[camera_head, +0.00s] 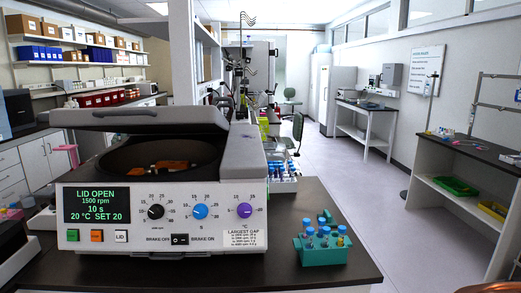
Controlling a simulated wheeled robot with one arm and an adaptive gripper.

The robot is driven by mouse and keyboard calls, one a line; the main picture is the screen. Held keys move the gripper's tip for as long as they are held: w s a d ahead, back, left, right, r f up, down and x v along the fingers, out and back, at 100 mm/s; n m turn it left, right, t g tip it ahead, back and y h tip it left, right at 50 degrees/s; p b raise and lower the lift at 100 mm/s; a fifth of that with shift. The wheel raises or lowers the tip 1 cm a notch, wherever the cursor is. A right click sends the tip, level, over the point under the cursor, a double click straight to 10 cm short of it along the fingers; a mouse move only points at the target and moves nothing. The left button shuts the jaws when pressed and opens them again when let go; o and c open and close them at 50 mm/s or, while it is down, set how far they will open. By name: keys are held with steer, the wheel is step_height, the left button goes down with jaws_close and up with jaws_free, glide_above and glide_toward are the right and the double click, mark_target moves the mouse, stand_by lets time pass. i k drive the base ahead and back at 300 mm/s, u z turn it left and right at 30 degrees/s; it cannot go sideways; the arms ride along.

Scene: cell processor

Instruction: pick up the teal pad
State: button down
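A small teal piece (326,216), which looks like the teal pad, lies on the dark benchtop to the right of the centrifuge. Its exact shape is too small to tell. Just in front of it stands a teal rack (321,256) holding several blue-capped tubes. The rack is near the right front part of the bench. I cannot make out my gripper in this view, and nothing I can identify as a finger is near the teal piece.
A large centrifuge (160,205) with its lid raised fills the bench left of the teal piece. A tube rack (283,184) stands behind. The aisle floor (375,195) is open; a side bench (470,147) stands at right.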

mark_target(330, 223)
steer(key=z, duration=1.55)
steer(key=i, duration=1.4)
steer(key=u, duration=3.1)
steer(key=i, duration=0.5)
steer(key=z, duration=0.05)
